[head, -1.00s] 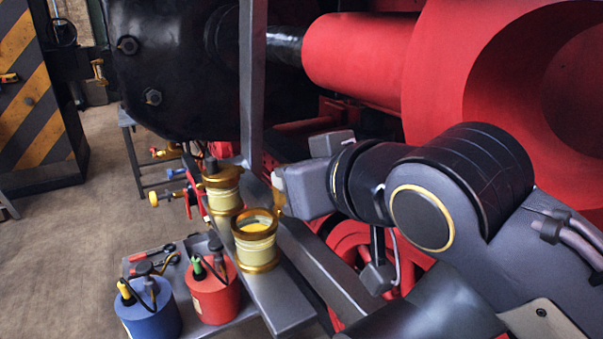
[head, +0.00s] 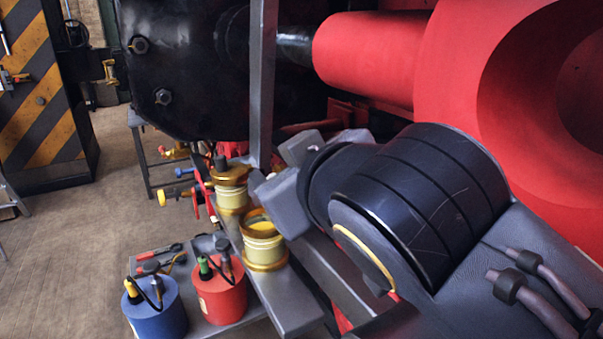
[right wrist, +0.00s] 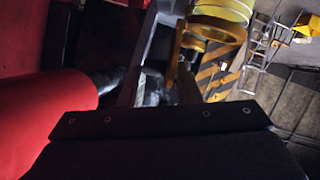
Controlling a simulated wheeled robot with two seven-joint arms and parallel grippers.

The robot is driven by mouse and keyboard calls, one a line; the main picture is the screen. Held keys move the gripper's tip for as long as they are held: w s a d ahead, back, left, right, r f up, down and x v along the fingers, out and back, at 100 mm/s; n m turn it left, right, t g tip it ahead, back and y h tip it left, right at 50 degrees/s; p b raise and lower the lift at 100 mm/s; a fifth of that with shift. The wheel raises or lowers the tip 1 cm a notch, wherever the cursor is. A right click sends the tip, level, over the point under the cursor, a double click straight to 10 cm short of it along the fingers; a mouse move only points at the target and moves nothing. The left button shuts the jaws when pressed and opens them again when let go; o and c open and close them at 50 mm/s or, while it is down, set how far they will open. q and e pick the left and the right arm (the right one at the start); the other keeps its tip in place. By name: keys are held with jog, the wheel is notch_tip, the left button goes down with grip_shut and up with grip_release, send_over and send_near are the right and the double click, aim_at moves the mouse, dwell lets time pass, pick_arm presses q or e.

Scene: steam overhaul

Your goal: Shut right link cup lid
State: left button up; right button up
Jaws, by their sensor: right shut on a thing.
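The right link cup (head: 263,247) is the nearer brass-and-cream cup on the grey bar; its round mouth is uncovered and shows yellow inside. My right gripper (head: 260,185) is at the far right side of its rim, with the fingertips partly hidden. In the right wrist view the cup's cream body (right wrist: 228,10) and brass rim (right wrist: 215,27) show at the top. A brass piece (right wrist: 175,48), apparently the raised lid, stands beside the rim at the fingers (right wrist: 162,88), and the gripper is shut on it. My left gripper is not in view.
A second brass cup (head: 231,190) with a dark knob on top stands just behind. A grey upright bar (head: 262,80) rises close to my gripper. Red (head: 222,297) and blue (head: 157,310) cans stand on a tray at lower left. A large red cylinder (head: 365,60) is behind my arm.

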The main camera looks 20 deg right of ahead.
jog(key=shift+a+n+h, duration=0.6)
jog(key=shift+n, duration=0.3)
jog(key=shift+b, duration=0.3)
jog(key=o, duration=0.8)
jog(key=shift+s, duration=0.1)
jog(key=shift+o, duration=0.2)
jog(key=shift+a, duration=0.1)
jog(key=v, duration=0.7)
jog(key=shift+s+b, duration=0.45)
jog(key=shift+c, duration=0.2)
